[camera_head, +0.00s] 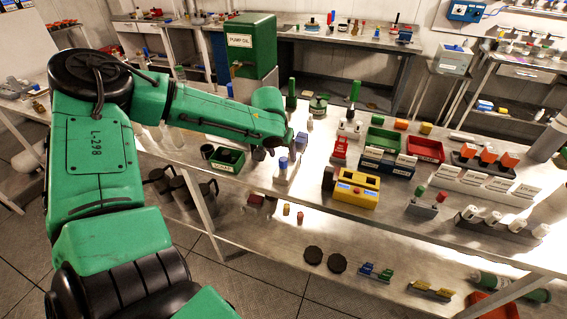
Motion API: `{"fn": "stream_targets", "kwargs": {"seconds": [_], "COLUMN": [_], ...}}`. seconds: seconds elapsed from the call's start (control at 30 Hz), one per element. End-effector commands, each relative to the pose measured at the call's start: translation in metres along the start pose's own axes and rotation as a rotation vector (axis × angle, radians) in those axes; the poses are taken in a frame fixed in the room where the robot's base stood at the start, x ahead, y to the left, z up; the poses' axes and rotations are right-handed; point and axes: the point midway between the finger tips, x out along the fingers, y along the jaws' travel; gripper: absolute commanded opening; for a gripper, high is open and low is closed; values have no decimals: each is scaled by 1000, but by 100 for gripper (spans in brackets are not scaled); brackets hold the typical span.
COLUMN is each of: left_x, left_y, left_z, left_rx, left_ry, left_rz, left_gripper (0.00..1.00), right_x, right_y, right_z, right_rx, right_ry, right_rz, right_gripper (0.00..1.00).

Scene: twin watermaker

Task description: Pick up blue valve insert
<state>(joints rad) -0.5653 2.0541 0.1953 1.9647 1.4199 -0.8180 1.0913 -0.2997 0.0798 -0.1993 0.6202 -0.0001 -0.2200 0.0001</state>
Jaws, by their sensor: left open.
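A small part with a blue top (283,163), which looks like the blue valve insert, stands upright in a pale holder on the metal bench (330,225). A second blue-topped piece (301,138) stands just behind it to the right. My left arm reaches in from the left. Its gripper (264,152) points down just left of the blue-topped part. It is open, and I see nothing held. The wrist hides most of the fingers, so I cannot tell how close they are to the part. My right gripper is out of view.
A green bin (227,159) sits left of the gripper. A yellow device (356,189) and a red stand (339,149) are to the right. A green pump oil tank (250,42) rises behind my arm. Green (384,140) and red (425,150) trays lie further right.

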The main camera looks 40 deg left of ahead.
Motion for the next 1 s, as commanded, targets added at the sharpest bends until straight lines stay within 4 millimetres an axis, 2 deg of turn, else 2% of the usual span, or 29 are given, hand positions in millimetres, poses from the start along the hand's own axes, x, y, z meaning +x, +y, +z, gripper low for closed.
{"fn": "stream_targets", "kwargs": {"seconds": [0.07,0.2,0.47,0.6,0.63,0.67,0.9,1.0], "left_x": [13,34,39,39,38,38,38,30], "left_y": [-2,-2,-1,-1,-1,-1,-1,-1], "left_z": [2,2,2,2,2,2,1,-3], "left_rx": [1,1,0,-1,-1,-1,-1,-2], "left_ry": [-7,-3,0,0,0,-1,0,3], "left_rz": [-5,-4,0,-1,-1,-1,0,0], "left_gripper": [70,70,70,16,5,0,0,0], "right_x": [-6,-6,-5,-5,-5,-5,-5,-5], "right_y": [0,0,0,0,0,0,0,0], "right_z": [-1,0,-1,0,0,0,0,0], "right_rx": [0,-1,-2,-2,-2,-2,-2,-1], "right_ry": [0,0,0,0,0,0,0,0], "right_rz": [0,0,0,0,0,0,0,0], "right_gripper": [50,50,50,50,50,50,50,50]}}
